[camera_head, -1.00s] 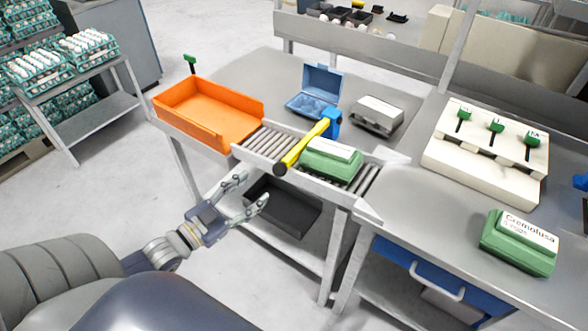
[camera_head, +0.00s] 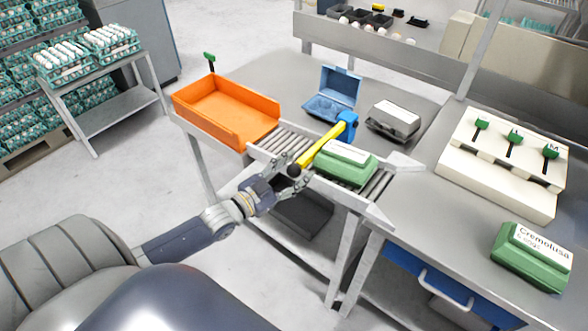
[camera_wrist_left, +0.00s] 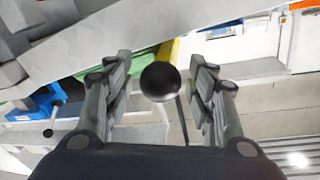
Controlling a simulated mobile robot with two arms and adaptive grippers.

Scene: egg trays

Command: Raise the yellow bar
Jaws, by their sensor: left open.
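The yellow bar (camera_head: 328,143) lies across the roller conveyor, joined to a blue mount (camera_head: 347,125) at its far end. Its near end has a black ball knob (camera_head: 294,171). My left gripper (camera_head: 292,172) is at that knob. In the left wrist view the knob (camera_wrist_left: 160,81) sits between the two open fingers of the left gripper (camera_wrist_left: 160,88), with gaps on both sides. Part of the yellow bar (camera_wrist_left: 170,52) shows behind the knob. A green egg carton (camera_head: 345,171) lies on the rollers just right of the bar. My right gripper is not in view.
An orange bin (camera_head: 247,127) stands left of the roller conveyor (camera_head: 283,143). An open blue carton (camera_head: 333,95) and a grey carton (camera_head: 394,121) stand behind. A second green carton (camera_head: 533,258) lies on the right table. A black tray (camera_head: 303,217) is below the conveyor.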

